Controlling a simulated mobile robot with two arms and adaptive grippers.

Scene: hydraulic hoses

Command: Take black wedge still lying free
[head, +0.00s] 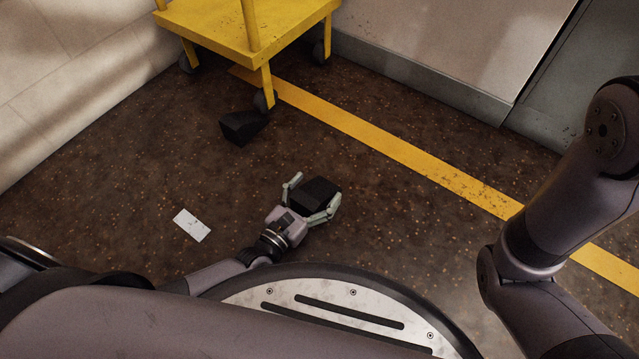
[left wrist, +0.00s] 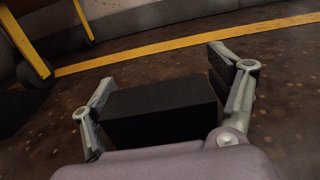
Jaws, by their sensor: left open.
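One black wedge (head: 318,194) lies on the floor in front of my left gripper (head: 313,199). In the left wrist view this black wedge (left wrist: 160,112) sits between the two spread fingers of the left gripper (left wrist: 165,100). The fingers stand on either side of it, with a gap showing at the right finger; contact at the left finger cannot be told. A second black wedge (head: 241,127) lies on the floor against or just in front of a wheel of the yellow cart. My right gripper is not in view.
A yellow cart (head: 245,30) on casters stands at the top, near the wall. A yellow stripe (head: 400,158) runs across the dark speckled floor. A white card (head: 192,225) lies on the floor at the left. The floor between the wedges is clear.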

